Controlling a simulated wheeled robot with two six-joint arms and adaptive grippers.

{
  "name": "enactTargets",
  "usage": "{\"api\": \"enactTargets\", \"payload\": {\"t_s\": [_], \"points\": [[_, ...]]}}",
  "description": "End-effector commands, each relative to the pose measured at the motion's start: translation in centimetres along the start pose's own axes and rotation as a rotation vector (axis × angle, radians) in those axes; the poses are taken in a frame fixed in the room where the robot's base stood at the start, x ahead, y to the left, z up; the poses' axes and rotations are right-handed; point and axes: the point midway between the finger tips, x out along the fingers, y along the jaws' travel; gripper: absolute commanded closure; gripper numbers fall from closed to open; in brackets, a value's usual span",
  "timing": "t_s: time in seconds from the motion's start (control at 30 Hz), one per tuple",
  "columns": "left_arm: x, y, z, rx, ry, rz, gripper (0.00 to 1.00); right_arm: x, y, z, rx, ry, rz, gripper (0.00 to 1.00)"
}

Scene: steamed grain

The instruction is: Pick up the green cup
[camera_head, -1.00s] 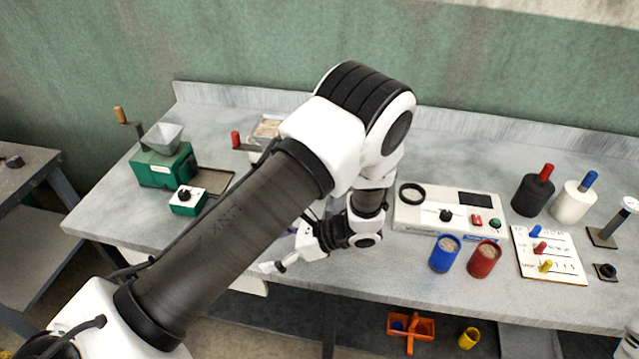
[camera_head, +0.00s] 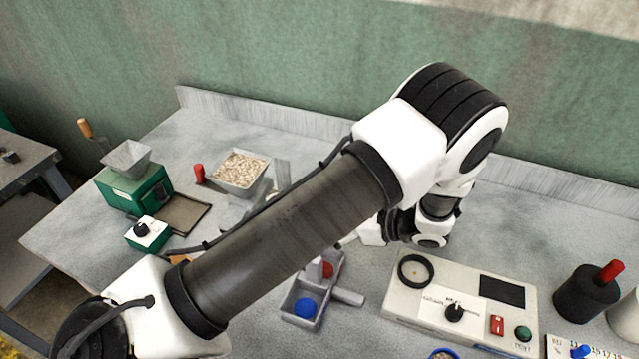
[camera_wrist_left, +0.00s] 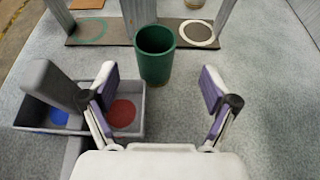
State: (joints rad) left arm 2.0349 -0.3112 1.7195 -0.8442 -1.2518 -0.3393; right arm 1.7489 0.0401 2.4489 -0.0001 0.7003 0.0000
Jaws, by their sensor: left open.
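The green cup (camera_wrist_left: 155,58) stands upright in the left wrist view, just beyond my left gripper's fingertips and roughly centred between them. Its open top faces the camera and looks empty. My left gripper (camera_wrist_left: 160,82) is open, with one purple-and-white finger on each side and nothing between them. In the head view my left arm reaches across the bench, and the green cup is hidden there. My right gripper is not in view.
Behind the cup is a brown base plate (camera_wrist_left: 118,33) with grey posts. A control box (camera_head: 460,300), grain tray (camera_head: 240,170) and green grinder (camera_head: 135,188) stand on the bench.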

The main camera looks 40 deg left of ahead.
Motion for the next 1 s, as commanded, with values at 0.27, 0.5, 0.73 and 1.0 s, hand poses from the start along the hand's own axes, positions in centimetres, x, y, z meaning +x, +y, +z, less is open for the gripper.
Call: {"api": "enactTargets", "payload": {"t_s": [0.27,0.5,0.73,1.0], "points": [[2.4,0.1,-0.8,0.001,0.001,0.004,0.13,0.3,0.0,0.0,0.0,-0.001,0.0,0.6],[6.1,0.4,-0.8,0.004,0.001,0.007,0.13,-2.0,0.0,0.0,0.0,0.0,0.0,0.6],[8.3,0.3,-1.2,-0.001,0.001,0.0,0.13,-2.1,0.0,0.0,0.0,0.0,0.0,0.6],[8.2,0.3,-1.3,-0.001,0.001,0.0,0.66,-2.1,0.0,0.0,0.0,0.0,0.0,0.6]]}}
